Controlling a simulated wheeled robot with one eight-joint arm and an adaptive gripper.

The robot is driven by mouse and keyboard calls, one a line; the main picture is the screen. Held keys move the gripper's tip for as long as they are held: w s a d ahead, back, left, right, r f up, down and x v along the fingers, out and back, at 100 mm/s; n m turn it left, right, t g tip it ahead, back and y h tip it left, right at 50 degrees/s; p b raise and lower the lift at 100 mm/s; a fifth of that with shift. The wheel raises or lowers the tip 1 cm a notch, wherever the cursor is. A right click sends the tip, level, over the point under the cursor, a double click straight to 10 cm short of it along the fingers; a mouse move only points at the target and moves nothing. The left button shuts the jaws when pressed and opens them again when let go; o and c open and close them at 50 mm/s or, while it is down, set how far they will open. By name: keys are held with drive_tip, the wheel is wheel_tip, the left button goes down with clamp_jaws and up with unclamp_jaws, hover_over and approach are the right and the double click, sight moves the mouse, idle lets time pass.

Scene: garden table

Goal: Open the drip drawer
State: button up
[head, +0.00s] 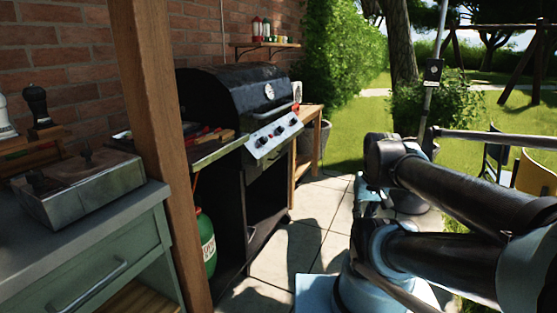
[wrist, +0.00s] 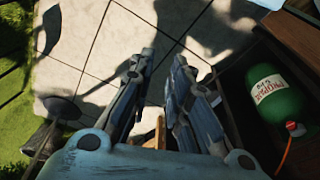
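The black grill (head: 235,90) stands against the brick wall in the head view, its lid shut. Below its silver control panel (head: 272,136) is a dark front (head: 266,163) with a thin light bar, which looks like the drip drawer; it appears shut, though it is small and in shadow. My gripper (wrist: 164,60) shows in the wrist view, its two fingers apart with bare paving between them. It holds nothing and is not touching the grill. My gripper is not clearly visible in the head view, where my arm fills the right side.
A wooden post (head: 165,140) stands left of the grill. A green cabinet (head: 150,240) with a metal box (head: 85,185) is at the left. A green gas bottle (wrist: 273,97) sits in the grill's lower bay. Paving (head: 300,235) in front is clear; chairs (head: 535,175) stand at the right.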

drive_tip(key=w+a+r+y, duration=0.2)
drive_tip(key=w+a+r, duration=0.2)
drive_tip(key=w, duration=0.4)
drive_tip(key=w+a+r+y, duration=0.2)
drive_tip(key=w+a+r, duration=0.1)
drive_tip(key=w, duration=0.5)
drive_tip(key=w+a+m+t+y, duration=0.1)
drive_tip(key=w+a+y, duration=0.25)
drive_tip(key=w, duration=0.95)
drive_tip(key=w+a+m+y, duration=0.15)
drive_tip(key=w+a, duration=0.25)
drive_tip(key=w, duration=0.9)
drive_tip(key=m+t+y, duration=0.2)
drive_tip(key=y, duration=0.3)
approach(277, 157)
drive_tip(key=x, duration=0.3)
drive_tip(key=w+x, duration=0.1)
drive_tip(key=x, duration=0.6)
drive_tip(key=shift+w+f, duration=0.3)
drive_tip(key=shift+w, duration=0.1)
clamp_jaws()
